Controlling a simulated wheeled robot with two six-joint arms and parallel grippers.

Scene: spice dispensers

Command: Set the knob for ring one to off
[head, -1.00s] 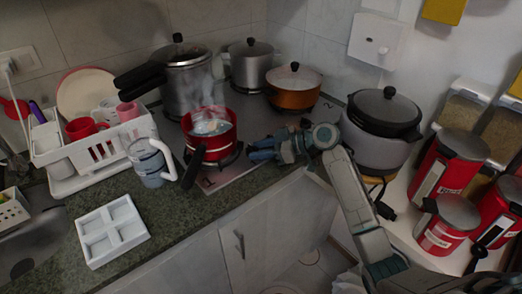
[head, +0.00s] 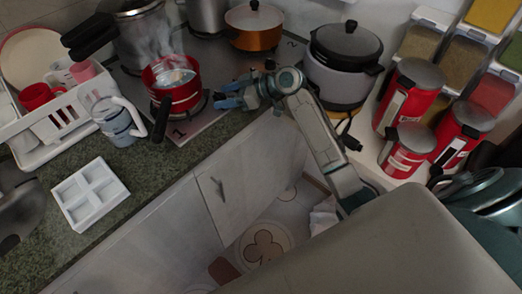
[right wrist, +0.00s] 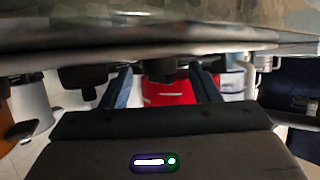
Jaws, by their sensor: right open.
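A red pot (head: 172,98) with steam rising stands on the front burner of the hob, by a printed "1" (head: 178,132). My right gripper (head: 219,97) is open and empty just right of the pot, low over the hob's right front part. In the right wrist view, which looks upside down, my right gripper's blue fingers (right wrist: 161,88) stand apart. A dark knob-like piece (right wrist: 160,71) shows between them, apparently not gripped, with the red pot (right wrist: 170,93) behind. The knob's setting cannot be read. My left gripper is out of view.
A glass mug (head: 117,120) stands left of the pot, near the pot's black handle (head: 161,120). An orange pot (head: 254,30) and a rice cooker (head: 340,78) stand behind and right. A white divided tray (head: 90,193) lies on the counter.

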